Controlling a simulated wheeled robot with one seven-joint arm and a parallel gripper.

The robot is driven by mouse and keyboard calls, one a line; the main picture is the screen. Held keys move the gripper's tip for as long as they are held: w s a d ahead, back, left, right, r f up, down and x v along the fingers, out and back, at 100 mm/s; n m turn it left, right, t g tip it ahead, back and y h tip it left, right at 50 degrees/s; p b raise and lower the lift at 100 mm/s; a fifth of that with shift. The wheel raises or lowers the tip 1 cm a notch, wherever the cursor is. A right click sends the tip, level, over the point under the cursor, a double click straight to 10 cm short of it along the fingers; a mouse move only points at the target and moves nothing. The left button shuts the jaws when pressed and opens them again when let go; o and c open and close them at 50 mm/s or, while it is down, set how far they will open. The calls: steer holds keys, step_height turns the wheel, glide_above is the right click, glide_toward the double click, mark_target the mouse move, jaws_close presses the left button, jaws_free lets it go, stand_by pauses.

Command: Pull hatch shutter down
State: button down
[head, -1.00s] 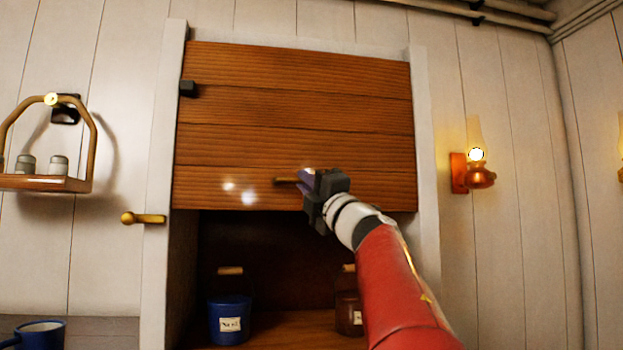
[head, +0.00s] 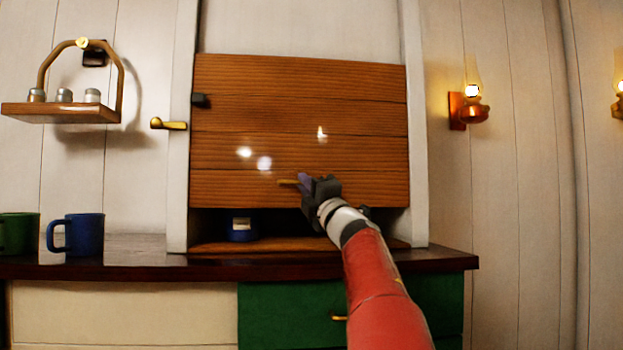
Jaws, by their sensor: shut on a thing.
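The hatch shutter (head: 260,120) is a panel of brown wooden planks between two white side posts. It covers most of the hatch opening, and a low dark gap shows between its lower edge and the hatch sill (head: 290,246). A brass handle (head: 287,182) sits near the lower edge of the shutter. My gripper (head: 303,182) is shut on this handle, at its right part, and hides some of it. A dark block (head: 201,100) sits at the shutter's upper left edge.
Behind the gap stands a blue labelled container (head: 242,231). A brass lever (head: 169,124) juts from the left post. Blue (head: 83,235) and green (head: 18,234) mugs stand on the dark counter (head: 130,262). A hanging shelf (head: 60,112) is at left, a lamp (head: 470,108) at right.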

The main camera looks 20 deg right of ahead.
steer(key=shift+f, duration=0.1)
steer(key=c, duration=1.5)
jaws_free()
steer(key=shift+b+v, duration=0.8)
steer(key=shift+v, duration=3.1)
